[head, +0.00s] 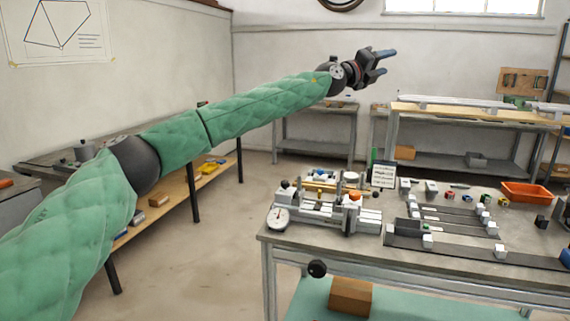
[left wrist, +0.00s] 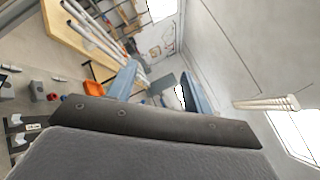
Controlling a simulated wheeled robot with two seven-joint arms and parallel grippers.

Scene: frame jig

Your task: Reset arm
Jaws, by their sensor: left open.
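My left arm, in a green quilted sleeve, stretches from the lower left of the head view up to the upper middle. My left gripper (head: 385,62) is open and empty, raised in the air well above the benches and pointing right. Its two blue-tipped fingers also show in the left wrist view (left wrist: 160,88), spread apart with nothing between them. My right gripper is in neither view.
A workbench (head: 275,237) at the right holds a jig fixture (head: 325,205), a dial gauge (head: 278,217), metal rails with small blocks and an orange tray (head: 527,192). A wooden-topped bench (head: 460,117) stands behind. Floor (head: 215,260) is clear between benches.

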